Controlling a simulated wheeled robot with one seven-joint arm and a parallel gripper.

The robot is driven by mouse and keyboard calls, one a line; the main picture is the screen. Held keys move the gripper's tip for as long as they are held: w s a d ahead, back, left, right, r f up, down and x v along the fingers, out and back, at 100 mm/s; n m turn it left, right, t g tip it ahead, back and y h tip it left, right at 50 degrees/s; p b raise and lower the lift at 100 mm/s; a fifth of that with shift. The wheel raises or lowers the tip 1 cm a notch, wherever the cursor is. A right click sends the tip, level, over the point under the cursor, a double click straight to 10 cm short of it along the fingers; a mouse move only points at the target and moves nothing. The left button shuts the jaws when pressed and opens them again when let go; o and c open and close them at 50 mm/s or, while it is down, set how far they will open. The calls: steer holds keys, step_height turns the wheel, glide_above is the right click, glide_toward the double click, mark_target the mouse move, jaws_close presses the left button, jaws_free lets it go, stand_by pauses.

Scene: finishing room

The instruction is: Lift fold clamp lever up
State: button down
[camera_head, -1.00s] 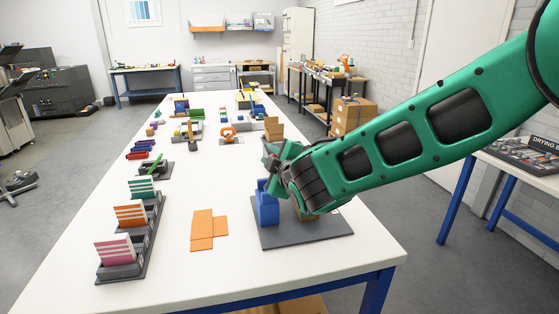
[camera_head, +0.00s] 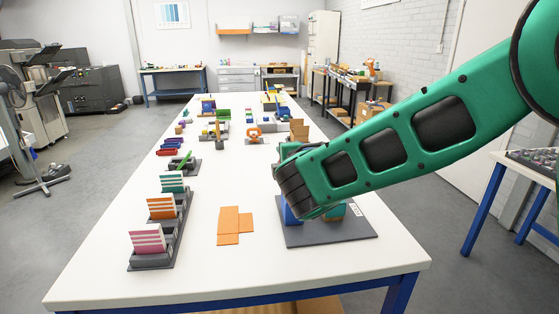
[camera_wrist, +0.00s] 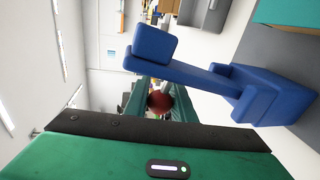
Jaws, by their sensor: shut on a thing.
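The fold clamp shows in the wrist view as a blue body (camera_wrist: 262,97) with a long blue arm ending in a block (camera_wrist: 150,48). A dark red round knob (camera_wrist: 160,103) sits below that arm, between the dark green fingers of my gripper (camera_wrist: 161,99); my gripper is shut on this knob. In the head view, part of the blue clamp (camera_head: 291,212) shows on a dark grey base plate (camera_head: 325,232), with a teal part (camera_head: 335,212) beside it. My wrist and forearm cover the lever and my fingertips there.
An orange flat blank (camera_head: 235,224) lies left of the base plate. A card rack (camera_head: 160,250) stands further left. A green-topped device (camera_head: 183,161) and cardboard boxes (camera_head: 299,129) are farther back. The white table (camera_head: 190,295) is clear near its front edge.

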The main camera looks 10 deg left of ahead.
steer(key=shift+s+a, duration=0.1)
steer(key=shift+a, duration=0.05)
steer(key=c, duration=1.5)
jaws_free()
steer(key=v, duration=1)
steer(key=shift+s+d, duration=0.25)
